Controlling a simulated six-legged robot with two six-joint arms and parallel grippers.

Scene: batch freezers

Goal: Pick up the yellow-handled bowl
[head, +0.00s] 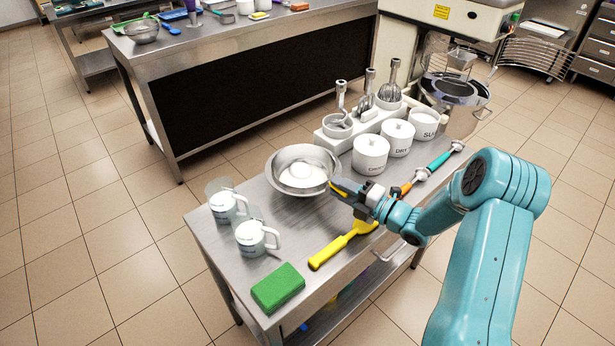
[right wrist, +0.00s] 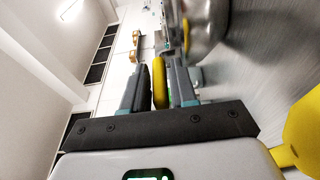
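My right gripper (head: 343,190) is at the handle, right of the bowl. In the right wrist view the fingers (right wrist: 158,88) stand close on both sides of the handle and look shut on it. The bowl's wall also shows blurred in that view (right wrist: 207,20). I cannot tell whether the bowl is clear of the tabletop. My left gripper is not in view.
On the table (head: 222,243) are two white measuring jugs (head: 251,240), a green sponge (head: 278,287), a yellow spatula (head: 335,249), white lidded canisters (head: 370,156) and a whisk rack (head: 335,143). A mixer (head: 450,85) stands behind. Bare tabletop lies left of the spatula.

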